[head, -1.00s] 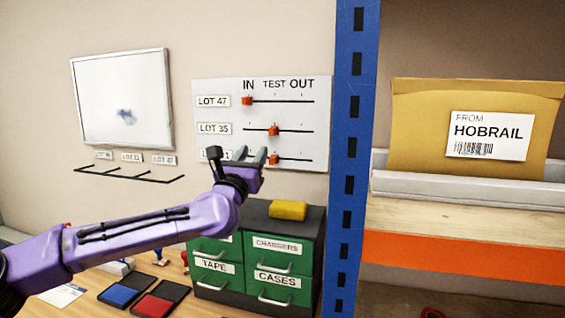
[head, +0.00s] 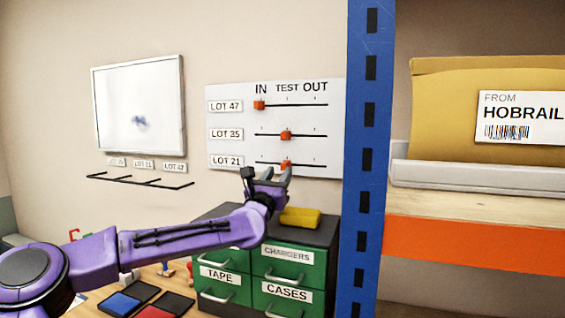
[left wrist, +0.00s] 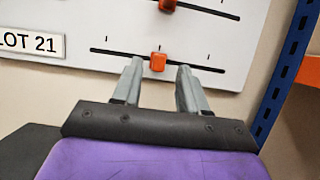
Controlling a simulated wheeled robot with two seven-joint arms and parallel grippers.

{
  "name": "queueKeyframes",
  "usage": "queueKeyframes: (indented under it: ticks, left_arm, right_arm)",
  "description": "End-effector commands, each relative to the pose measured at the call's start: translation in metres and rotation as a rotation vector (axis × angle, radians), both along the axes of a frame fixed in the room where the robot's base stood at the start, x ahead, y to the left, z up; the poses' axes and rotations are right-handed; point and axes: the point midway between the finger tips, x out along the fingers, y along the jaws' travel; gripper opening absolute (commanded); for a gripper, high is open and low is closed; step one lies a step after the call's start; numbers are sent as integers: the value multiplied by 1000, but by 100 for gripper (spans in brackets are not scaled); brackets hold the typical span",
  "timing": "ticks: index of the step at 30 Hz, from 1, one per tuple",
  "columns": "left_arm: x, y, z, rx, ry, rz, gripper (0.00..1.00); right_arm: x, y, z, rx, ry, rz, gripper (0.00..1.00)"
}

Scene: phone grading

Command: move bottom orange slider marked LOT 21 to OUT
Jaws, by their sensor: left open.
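The white slider board (head: 235,120) hangs on the wall with three rows under the marks IN, TEST and OUT. The bottom orange slider (head: 285,165), in the row of the LOT 21 label (head: 227,161), stands at the middle mark, under TEST. In the left wrist view this slider (left wrist: 158,62) lies ahead, between the lines of my two fingers. My left gripper (head: 267,173) is open and empty, just below and in front of the slider; its fingertips (left wrist: 158,75) appear apart from it. My right gripper is not in view.
The LOT 35 slider (head: 286,135) is at the middle and the LOT 47 slider (head: 259,105) at IN. A blue upright (head: 365,150) stands right of the board. A green drawer cabinet (head: 290,262) with a yellow block (head: 300,217) stands below.

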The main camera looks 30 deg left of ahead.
Motion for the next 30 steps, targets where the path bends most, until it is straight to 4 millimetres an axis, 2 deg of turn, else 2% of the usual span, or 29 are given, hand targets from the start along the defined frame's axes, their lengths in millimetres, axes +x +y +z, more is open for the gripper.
queueKeyframes:
  ticks: [1, 6, 16, 20, 26, 30]
  left_arm:
    - [10, 2, 8, 4, 3, 3, 43]
    - [32, 8, 15, 0, 1, 1, 43]
    - [37, 9, 15, -1, 0, 0, 43]
    - [37, 9, 15, -2, 0, -1, 0]
    - [37, 6, 14, -1, 0, 0, 0]
    - [43, -18, 11, 1, -2, -3, 0]
  right_arm:
    - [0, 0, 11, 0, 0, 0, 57]
    - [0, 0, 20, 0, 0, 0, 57]
    - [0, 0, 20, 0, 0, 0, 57]
    - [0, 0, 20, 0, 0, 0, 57]
    - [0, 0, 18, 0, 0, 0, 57]
    - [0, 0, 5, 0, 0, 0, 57]
